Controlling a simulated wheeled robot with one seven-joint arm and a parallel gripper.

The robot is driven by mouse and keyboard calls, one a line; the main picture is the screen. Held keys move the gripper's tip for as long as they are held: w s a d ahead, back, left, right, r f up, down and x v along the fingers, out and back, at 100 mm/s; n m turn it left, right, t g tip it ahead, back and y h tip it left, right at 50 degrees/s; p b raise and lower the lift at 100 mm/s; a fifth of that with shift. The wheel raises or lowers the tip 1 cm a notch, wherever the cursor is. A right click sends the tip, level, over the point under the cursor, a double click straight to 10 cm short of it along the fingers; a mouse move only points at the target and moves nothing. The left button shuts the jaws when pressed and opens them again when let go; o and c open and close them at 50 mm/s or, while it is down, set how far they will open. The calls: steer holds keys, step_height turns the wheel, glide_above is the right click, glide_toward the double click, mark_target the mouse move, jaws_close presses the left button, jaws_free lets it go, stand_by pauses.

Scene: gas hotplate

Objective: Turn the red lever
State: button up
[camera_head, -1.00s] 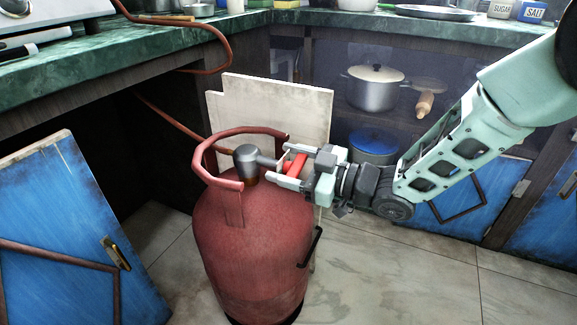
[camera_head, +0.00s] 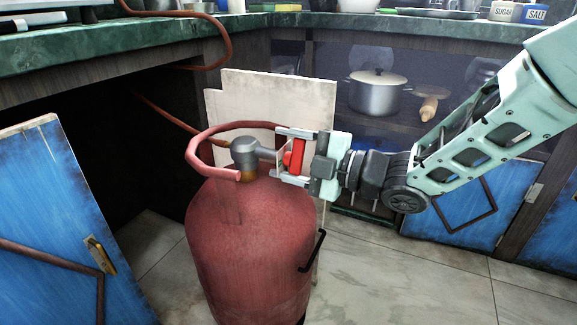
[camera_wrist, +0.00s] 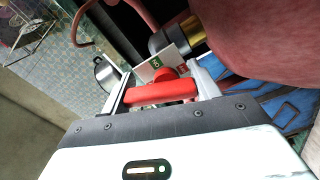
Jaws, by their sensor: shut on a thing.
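The red lever (camera_head: 297,156) sits on the side of the grey valve (camera_head: 244,152) atop the red gas cylinder (camera_head: 247,240). In the head view the lever stands roughly upright between the fingers of my gripper (camera_head: 282,155). In the wrist view the lever (camera_wrist: 160,91) lies across between the two fingers (camera_wrist: 164,88), which are shut on it. A small white label with green and red marks (camera_wrist: 165,64) shows behind the lever. The gripper reaches the valve from the right. Part of the valve stem is hidden by the fingers.
The cylinder's collar ring (camera_head: 200,150) curves around the valve. A red hose (camera_head: 180,120) runs from the valve up to the left. A pale board (camera_head: 270,95) stands behind. A blue door (camera_head: 55,230) is at left, and a pot (camera_head: 376,96) stands on the right shelf.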

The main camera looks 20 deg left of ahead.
steer(key=shift+s+f+n+b, duration=0.1)
steer(key=shift+s+n+b, duration=0.1)
steer(key=shift+n+b, duration=1.7)
steer(key=o, duration=1)
steer(key=shift+d, duration=0.45)
steer(key=d+p, duration=0.2)
steer(key=d, duration=0.3)
steer(key=s+d+p, duration=0.1)
steer(key=d, duration=0.5)
steer(key=d+p, duration=0.2)
steer(key=d, duration=0.3)
steer(key=shift+s+d+p, duration=0.15)
steer(key=shift+d+p, duration=0.1)
steer(key=shift+p, duration=0.1)
